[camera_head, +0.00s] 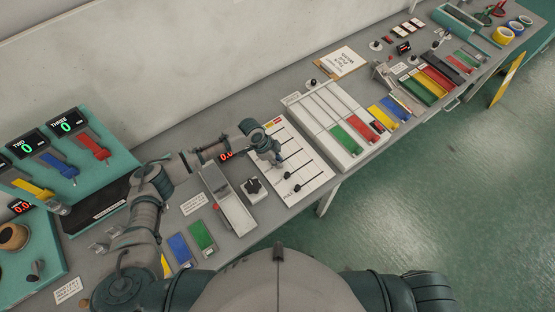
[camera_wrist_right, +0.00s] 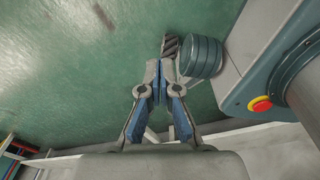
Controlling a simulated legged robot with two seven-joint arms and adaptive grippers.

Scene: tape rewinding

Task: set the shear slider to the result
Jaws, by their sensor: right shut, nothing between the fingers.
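The white slider panel (camera_head: 310,178) lies on the bench in the middle of the head view, with several dark slots and black knobs. Two knobs (camera_head: 293,181) show at its near side. I cannot read which one is the shear slider. My left gripper (camera_head: 276,160) is over the panel's left part, close to the slots. Its fingers are small and partly hidden, and I cannot tell whether they touch a knob. A red-digit display (camera_head: 226,155) beside it is partly covered by my left arm. My right gripper (camera_wrist_right: 160,75) is shut and empty above the green floor.
A grey lever device (camera_head: 231,203) and a black dial (camera_head: 254,187) stand left of the panel. A white tray (camera_head: 318,106) with coloured strips is to its right. A teal stand with coloured levers (camera_head: 88,146) is at the left. The floor in front is clear.

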